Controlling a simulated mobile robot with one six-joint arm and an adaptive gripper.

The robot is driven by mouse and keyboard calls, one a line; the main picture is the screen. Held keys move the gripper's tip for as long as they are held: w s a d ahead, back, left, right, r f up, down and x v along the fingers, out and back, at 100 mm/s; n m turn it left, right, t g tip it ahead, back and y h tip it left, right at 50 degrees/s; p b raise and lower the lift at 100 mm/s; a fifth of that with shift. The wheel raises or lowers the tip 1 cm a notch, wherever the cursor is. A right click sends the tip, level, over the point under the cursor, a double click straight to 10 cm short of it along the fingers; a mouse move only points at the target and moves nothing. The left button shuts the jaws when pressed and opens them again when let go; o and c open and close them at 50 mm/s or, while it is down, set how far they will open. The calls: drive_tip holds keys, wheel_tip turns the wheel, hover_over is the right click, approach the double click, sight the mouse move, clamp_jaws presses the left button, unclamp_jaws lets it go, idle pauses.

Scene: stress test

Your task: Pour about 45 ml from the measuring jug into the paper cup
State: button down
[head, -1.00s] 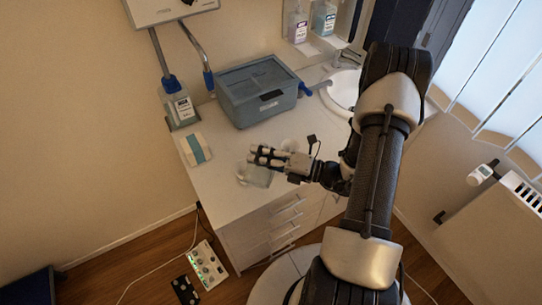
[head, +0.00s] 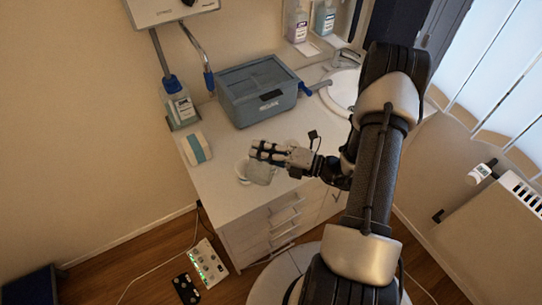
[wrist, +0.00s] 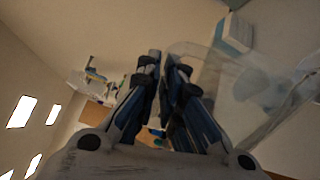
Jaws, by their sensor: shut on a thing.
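The clear measuring jug (head: 259,174) is at my gripper (head: 257,153) over the front left part of the white counter. My gripper's fingers are shut on it. The jug looks tilted, its body hanging toward the counter's front edge. In the wrist view the jug's clear wall (wrist: 215,85) fills the right side beside the closed fingers (wrist: 160,65). A small white round shape, likely the paper cup (head: 241,170), shows just left of the jug and is partly hidden by it. I cannot tell whether liquid is flowing or how much is in either.
A grey-blue lidded box (head: 257,100) stands at the back of the counter (head: 225,205). A bottle (head: 180,107) stands at the back left, with a white and teal packet (head: 196,148) in front. A sink (head: 345,88) lies at the back right. Behind the gripper is a faint round object.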

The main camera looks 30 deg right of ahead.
sight(255, 174)
drive_tip(key=shift+r, duration=0.15)
drive_tip(key=s+a+f+n+b, duration=0.1)
drive_tip(key=b, duration=0.1)
drive_tip(key=s+a+f+n+b, duration=0.2)
drive_tip(key=shift+s+a+f, duration=0.15)
drive_tip(key=shift+s+a, duration=0.05)
drive_tip(key=shift+a, duration=0.05)
drive_tip(key=s+a+f+n+b, duration=0.3)
drive_tip(key=f+n+b, duration=0.3)
drive_tip(key=s+a+f+n+b, duration=0.3)
drive_tip(key=a+f+n+b, duration=0.1)
drive_tip(key=f+n+b, duration=0.2)
drive_tip(key=shift+s+n, duration=0.25)
drive_tip(key=shift+n, duration=0.05)
idle(0.4)
drive_tip(key=shift+d+f, duration=0.1)
drive_tip(key=shift+f, duration=0.05)
idle(0.6)
